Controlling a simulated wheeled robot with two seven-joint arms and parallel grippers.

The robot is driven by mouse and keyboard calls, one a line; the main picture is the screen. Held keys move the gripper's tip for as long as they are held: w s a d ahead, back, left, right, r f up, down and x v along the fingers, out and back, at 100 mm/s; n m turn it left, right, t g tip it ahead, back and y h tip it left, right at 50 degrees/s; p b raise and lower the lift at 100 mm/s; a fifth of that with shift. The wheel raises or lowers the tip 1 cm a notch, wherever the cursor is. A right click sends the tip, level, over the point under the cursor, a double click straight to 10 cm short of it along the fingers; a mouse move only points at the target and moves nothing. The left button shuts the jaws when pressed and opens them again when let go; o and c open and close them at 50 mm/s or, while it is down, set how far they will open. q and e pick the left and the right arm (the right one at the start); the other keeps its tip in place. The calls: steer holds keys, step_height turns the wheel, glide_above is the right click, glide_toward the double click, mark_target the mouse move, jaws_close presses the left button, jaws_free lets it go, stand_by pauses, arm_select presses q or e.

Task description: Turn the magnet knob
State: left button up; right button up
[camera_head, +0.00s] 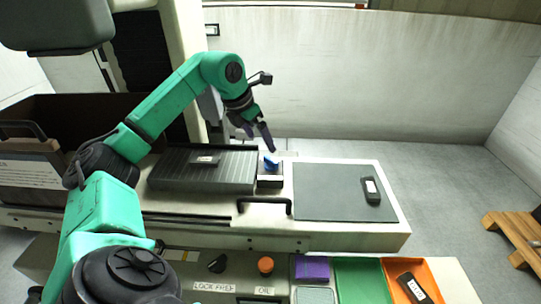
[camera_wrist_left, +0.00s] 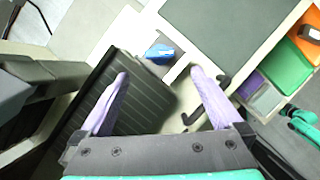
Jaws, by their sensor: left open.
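The magnet knob, a blue knob (camera_head: 271,163), sits on a small dark block (camera_head: 269,181) at the right end of the dark ribbed magnet plate (camera_head: 225,172). In the left wrist view the blue knob (camera_wrist_left: 159,52) lies ahead of and between the two purple fingers. My left gripper (camera_head: 258,130) is open and empty, above the knob and apart from it; its spread fingers also show in the left wrist view (camera_wrist_left: 160,80). My right gripper is not in view.
A grey mat (camera_head: 330,192) with a black device (camera_head: 371,190) lies right of the knob. A black handle (camera_head: 264,204) is on the bench front. Coloured bins (camera_head: 358,278) stand at the front. A brown box (camera_head: 70,120) stands at left.

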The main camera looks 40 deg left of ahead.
mark_target(271, 159)
arm_select(q)
steer(key=x, duration=0.5)
steer(key=shift+p, duration=0.3)
steer(key=x, duration=0.4)
steer(key=shift+w+f+p, duration=0.25)
steer(key=shift+f+p, duration=0.1)
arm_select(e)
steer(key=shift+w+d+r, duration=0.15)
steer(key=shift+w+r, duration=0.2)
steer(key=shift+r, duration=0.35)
arm_select(q)
steer(key=c, duration=1.4)
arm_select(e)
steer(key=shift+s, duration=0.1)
